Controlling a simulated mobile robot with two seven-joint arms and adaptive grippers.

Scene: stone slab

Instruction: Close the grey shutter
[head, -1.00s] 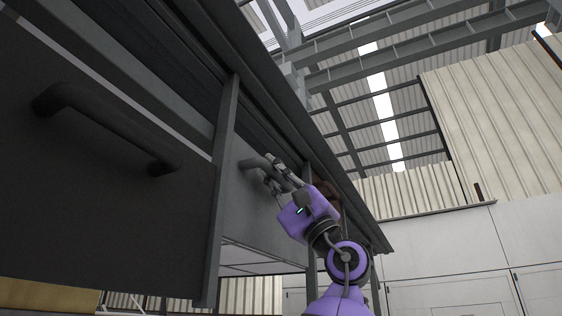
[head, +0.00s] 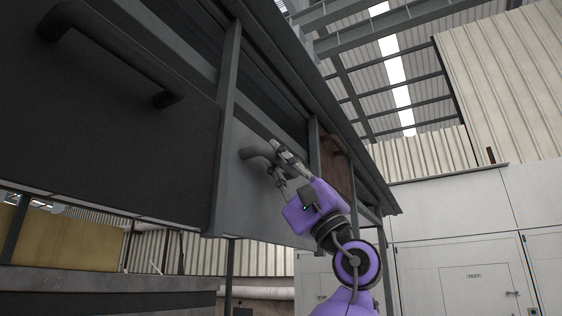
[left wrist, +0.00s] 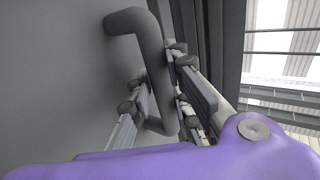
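The grey shutter (head: 250,195) is the middle panel of a dark-framed stall, with a dark gap above it. Its bent grey handle (head: 258,153) sticks out from its face. My purple left gripper (head: 276,160) is at this handle, its two fingers spread apart on either side of it. In the left wrist view the handle (left wrist: 150,55) passes between the fingers, close to both; firm contact cannot be made out. The shutter's face (left wrist: 55,80) fills the left of that view. My right gripper is not in view.
A dark panel (head: 100,130) with a black handle (head: 120,55) is at the left. A brown panel (head: 336,165) hangs beyond the grey one. A counter (head: 100,282) stands below at left. White walls (head: 460,240) are behind, with free room at the right.

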